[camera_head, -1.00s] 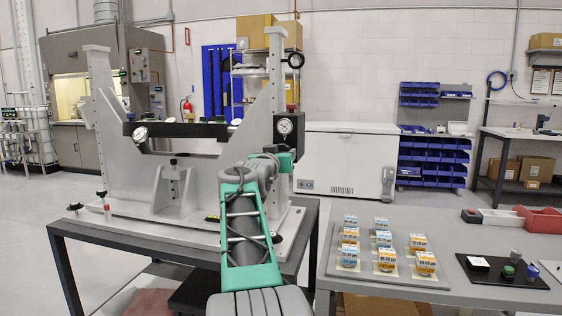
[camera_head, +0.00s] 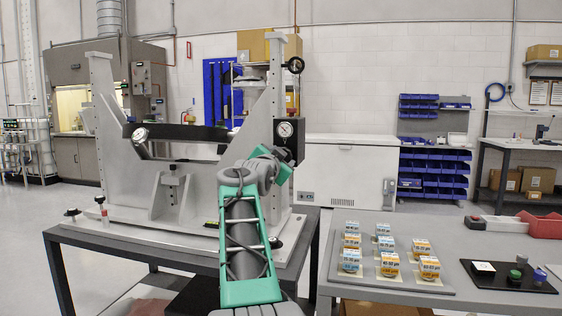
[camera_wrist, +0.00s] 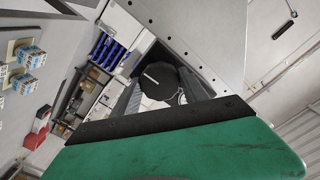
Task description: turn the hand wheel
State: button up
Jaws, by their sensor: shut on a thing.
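A dark round hand wheel (camera_wrist: 157,84) with a pale line on its face shows in the wrist view. My gripper (camera_wrist: 162,92) has its two grey fingers on either side of it and is shut on it. Part of a dial face shows just behind the wheel. In the head view my arm reaches up to the right upright of the grey fixture (camera_head: 128,208), beside a black box with a round dial (camera_head: 285,129). My fingertips and the gripped wheel cannot be made out there; my wrist hides that spot.
On the right table (camera_head: 435,220) are a tray of several small boxes (camera_head: 336,275) and a black mat (camera_head: 500,284).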

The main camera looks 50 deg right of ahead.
dwell(0.3)
jog(key=o, duration=1.4)
jog(key=shift+c, duration=0.2)
jog(key=shift+a, duration=0.1)
jog(key=v, duration=0.7)
jog(key=shift+s+a, duration=0.2)
jog(key=shift+a, duration=0.1)
